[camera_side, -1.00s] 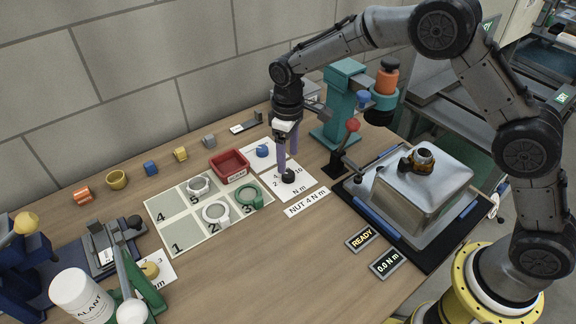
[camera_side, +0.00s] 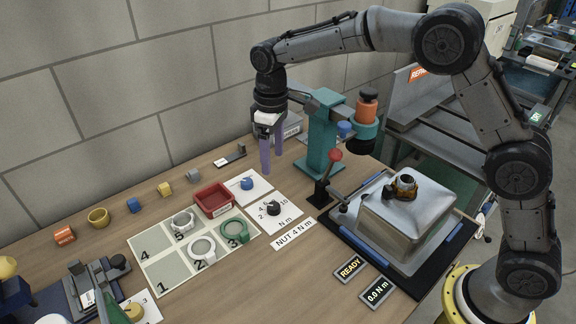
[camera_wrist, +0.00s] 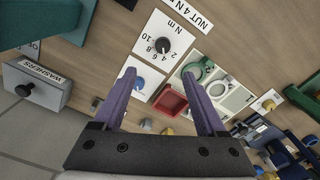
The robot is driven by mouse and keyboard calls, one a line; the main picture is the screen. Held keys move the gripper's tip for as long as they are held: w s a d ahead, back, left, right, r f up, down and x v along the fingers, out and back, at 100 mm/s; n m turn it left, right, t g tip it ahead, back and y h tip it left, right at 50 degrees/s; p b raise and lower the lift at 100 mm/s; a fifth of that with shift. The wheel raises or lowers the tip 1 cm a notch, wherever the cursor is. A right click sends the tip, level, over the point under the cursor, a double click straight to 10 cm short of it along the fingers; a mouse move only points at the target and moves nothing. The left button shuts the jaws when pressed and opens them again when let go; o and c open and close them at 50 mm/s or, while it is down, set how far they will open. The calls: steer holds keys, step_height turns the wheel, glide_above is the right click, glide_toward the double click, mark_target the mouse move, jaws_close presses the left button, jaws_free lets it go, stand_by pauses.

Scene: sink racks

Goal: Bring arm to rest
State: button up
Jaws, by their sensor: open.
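My gripper (camera_side: 271,155) is open and empty, with its two purple fingers apart and pointing down above the table. In the wrist view my gripper (camera_wrist: 168,95) also shows nothing between its fingers. It hangs behind the black dial (camera_side: 273,208) on the white N m card and above the blue knob (camera_side: 246,184) on its own card. In the wrist view the black dial (camera_wrist: 162,46) stands free, beyond the fingertips. The arm is bent, reaching in from the right side.
A red tray (camera_side: 213,200) and a numbered mat (camera_side: 160,270) with rings lie in front. A metal sink (camera_side: 405,225) sits on a black mat at right. Displays read READY (camera_side: 350,268) and 0.0 N m (camera_side: 378,290).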

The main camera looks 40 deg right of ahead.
steer(key=s+d+r+t, duration=0.1)
steer(key=s+d+r, duration=0.1)
steer(key=r, duration=0.3)
steer(key=s+d+r+t, duration=0.1)
steer(key=s+d+r, duration=0.1)
steer(key=r, duration=0.4)
steer(key=s+d+r+m+t, duration=0.2)
steer(key=s+d+r, duration=0.35)
steer(key=s, duration=0.55)
steer(key=s+d+f+m, duration=0.1)
steer(key=s+f, duration=0.1)
steer(key=s, duration=0.4)
steer(key=s+d+f+m+t, duration=0.1)
steer(key=s+f, duration=0.2)
steer(key=s, duration=0.3)
steer(key=s+d+f+m, duration=0.1)
steer(key=s+f, duration=0.2)
steer(key=s, duration=0.2)
steer(key=shift+s+m, duration=0.3)
steer(key=shift+s, duration=0.1)
